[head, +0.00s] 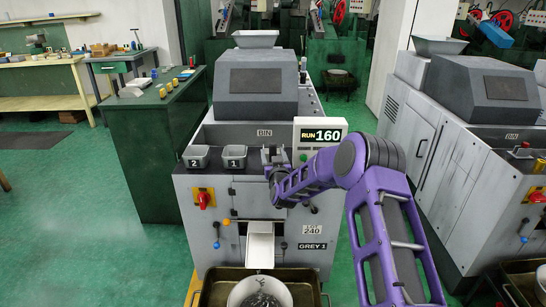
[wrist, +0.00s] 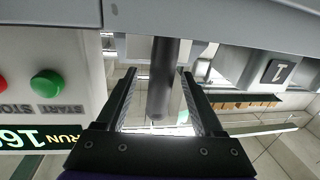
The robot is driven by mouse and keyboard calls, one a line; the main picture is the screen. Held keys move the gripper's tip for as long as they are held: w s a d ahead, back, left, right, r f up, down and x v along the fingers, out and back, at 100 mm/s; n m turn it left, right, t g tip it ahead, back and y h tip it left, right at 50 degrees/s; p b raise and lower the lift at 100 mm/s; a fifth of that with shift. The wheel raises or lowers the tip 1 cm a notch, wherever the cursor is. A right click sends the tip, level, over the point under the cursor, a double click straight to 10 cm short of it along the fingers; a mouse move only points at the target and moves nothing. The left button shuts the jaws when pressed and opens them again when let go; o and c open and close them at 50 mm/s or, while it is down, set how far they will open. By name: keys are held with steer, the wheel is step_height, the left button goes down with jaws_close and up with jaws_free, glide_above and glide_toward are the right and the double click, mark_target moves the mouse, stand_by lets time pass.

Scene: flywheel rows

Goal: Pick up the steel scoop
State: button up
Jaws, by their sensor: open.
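My gripper (head: 271,158) is at the front of the grey machine, between cup 1 and the RUN 160 display. In the wrist view its two dark fingers (wrist: 160,95) are open, one on each side of a dark round rod (wrist: 162,75). The rod looks like the steel scoop's handle, with clear gaps to both fingers. Its far end meets a grey surface at the picture's top, and no scoop bowl shows. In the head view I cannot make out the scoop apart from my gripper.
Cup 1 (head: 234,157) and cup 2 (head: 196,157) stand left of my gripper. The RUN 160 display (head: 320,135) is close on its right; the green START button (wrist: 47,84) shows in the wrist view. A pan (head: 259,293) of dark pieces sits below the white chute (head: 260,246).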

jaws_close()
stand_by(0.3)
stand_by(1.1)
